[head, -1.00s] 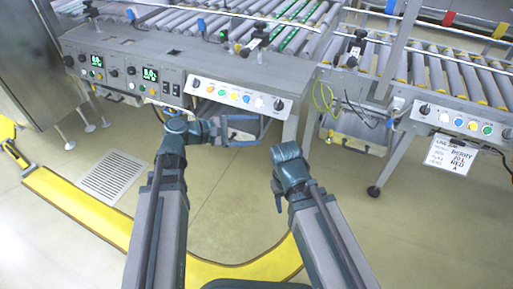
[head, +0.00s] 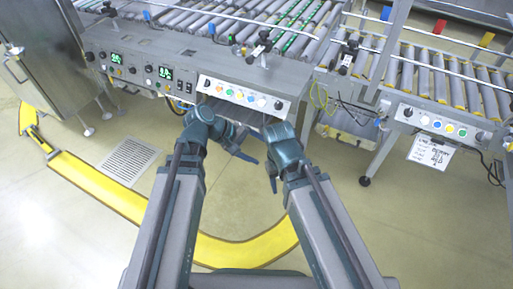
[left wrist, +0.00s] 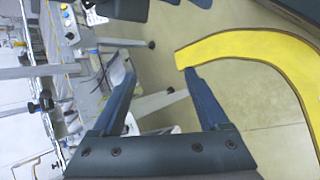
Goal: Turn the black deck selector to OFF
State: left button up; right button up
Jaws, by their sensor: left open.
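Several small black knobs show in the head view. One is at the left end of the white middle panel (head: 240,94), a black knob (head: 207,82), and another black knob (head: 278,104) is at its right end. The right-hand panel has a black knob (head: 408,112) at its left end. I cannot read which is the deck selector or its setting. My left gripper (head: 257,150) is open and empty, below and apart from the middle panel. The left wrist view shows its spread fingers (left wrist: 160,77) over floor. My right gripper (head: 272,178) is mostly hidden by its own arm.
Roller conveyors (head: 290,35) stand behind the panels. A left panel has green displays (head: 166,73). Loose cables (head: 325,98) hang between the frames. A white paper sign (head: 430,151) hangs at right.

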pick_arm(q)
jog(key=shift+s+r+m+y+p, duration=0.3)
jog(key=shift+s+p, duration=0.1)
jog(key=shift+s, duration=0.25)
jog(key=s+a+r+m+g+y+p, duration=0.1)
jog(key=s+r+m+y+p, duration=0.3)
jog(key=r+p, duration=0.5)
jog(key=s+a+r+m+g+y+p, duration=0.1)
jog(key=s+a+r+m+y+p, duration=0.2)
jog(key=p, duration=1.1)
notch_tip(320, 180, up, 6)
jog(key=m+y, duration=0.2)
jog(key=m, duration=0.1)
jog(key=shift+s+a, duration=0.4)
jog(key=shift+f, duration=0.15)
